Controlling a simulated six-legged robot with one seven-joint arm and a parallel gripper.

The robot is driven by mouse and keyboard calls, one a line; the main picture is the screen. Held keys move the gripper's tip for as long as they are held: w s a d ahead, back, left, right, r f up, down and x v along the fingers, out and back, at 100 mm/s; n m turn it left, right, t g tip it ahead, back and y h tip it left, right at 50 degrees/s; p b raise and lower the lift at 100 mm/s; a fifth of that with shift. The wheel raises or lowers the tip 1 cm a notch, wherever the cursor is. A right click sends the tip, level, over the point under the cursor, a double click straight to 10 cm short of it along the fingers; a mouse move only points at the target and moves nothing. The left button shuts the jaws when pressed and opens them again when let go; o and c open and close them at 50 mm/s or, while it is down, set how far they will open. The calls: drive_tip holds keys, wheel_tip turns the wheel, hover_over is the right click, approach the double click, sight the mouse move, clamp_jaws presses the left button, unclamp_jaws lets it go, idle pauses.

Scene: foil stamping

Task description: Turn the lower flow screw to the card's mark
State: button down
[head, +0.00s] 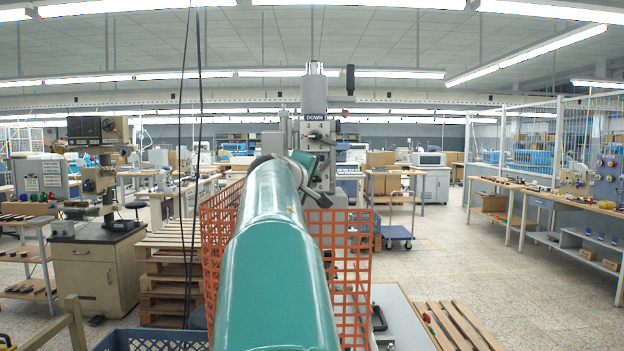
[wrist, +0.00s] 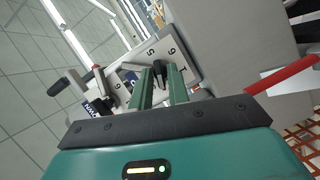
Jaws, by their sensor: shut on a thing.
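In the wrist view my gripper (wrist: 163,72) has its two green fingers shut on a small black pointed screw knob (wrist: 159,72). The knob stands on a pale numbered plate (wrist: 183,59), with 5, 6 and 1 readable around it; the fingers hide part of the plate. In the head view the numbered plate is on the front of the grey machine column, under a blue DOWN label (head: 316,117). My green arm covers the lower part of the machine there. I cannot make out the card or its mark.
A black-knobbed lever (head: 350,78) stands up at the machine's right. Orange mesh fencing (head: 345,255) stands around the machine. Stacked pallets (head: 168,270) are at left, another pallet (head: 460,326) at right. Open floor (head: 480,270) lies to the right, before a workbench.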

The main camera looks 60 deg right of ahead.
drive_tip(key=shift+n, duration=0.4)
drive_tip(key=c, duration=1.5)
unclamp_jaws()
drive_tip(key=shift+c, duration=0.2)
